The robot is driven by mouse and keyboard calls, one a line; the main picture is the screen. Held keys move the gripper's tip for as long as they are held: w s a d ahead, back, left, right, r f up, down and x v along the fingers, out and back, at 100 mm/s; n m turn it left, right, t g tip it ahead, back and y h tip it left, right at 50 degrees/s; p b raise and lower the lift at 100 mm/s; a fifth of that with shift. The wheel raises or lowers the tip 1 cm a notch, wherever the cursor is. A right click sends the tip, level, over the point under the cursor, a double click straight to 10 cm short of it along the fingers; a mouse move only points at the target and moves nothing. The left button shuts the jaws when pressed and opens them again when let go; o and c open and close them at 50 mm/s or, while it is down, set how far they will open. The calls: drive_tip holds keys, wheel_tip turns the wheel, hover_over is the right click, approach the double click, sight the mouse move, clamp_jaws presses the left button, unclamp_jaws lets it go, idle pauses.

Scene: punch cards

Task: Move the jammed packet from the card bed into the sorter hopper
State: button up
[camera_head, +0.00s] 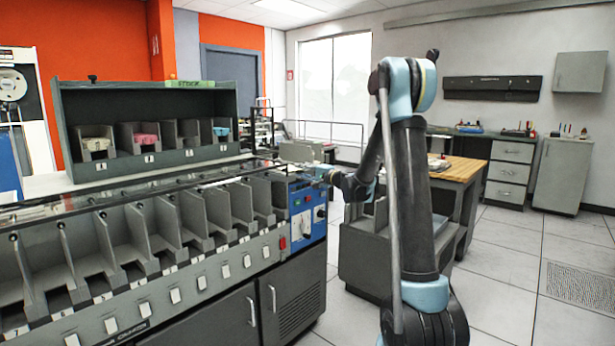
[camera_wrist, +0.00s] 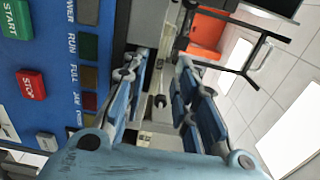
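The grey sorter (camera_head: 250,245) runs along the left of the head view, with a row of open pockets on its front. Its long top bed (camera_head: 130,187) lies above the pockets. My gripper (camera_head: 322,174) is at the sorter's right end, above and beside the blue control panel (camera_head: 308,212). In the wrist view my gripper (camera_wrist: 161,60) is open, its blue-padded fingers apart. No packet shows clearly between them. The panel (camera_wrist: 55,60), with START and STOP buttons, is left of the fingers. I cannot pick out the jammed packet or the hopper for certain.
A green-grey rack (camera_head: 150,110) on the sorter holds several numbered bins, some with cream, pink or blue cards. A wooden-topped bench (camera_head: 460,172) stands behind my arm. Grey cabinets (camera_head: 510,170) line the far wall. The tiled floor (camera_head: 500,265) at right is clear.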

sight(296, 169)
drive_tip(key=shift+x, duration=2.55)
drive_tip(key=shift+c, duration=0.4)
clamp_jaws()
drive_tip(key=shift+n+g+y, duration=0.4)
drive_tip(key=shift+n+g, duration=0.1)
drive_tip(key=shift+g, duration=0.1)
drive_tip(key=shift+w+r, duration=0.25)
drive_tip(key=shift+r, duration=0.1)
drive_tip(key=shift+s+d+r, duration=0.1)
drive_tip(key=shift+d, duration=0.05)
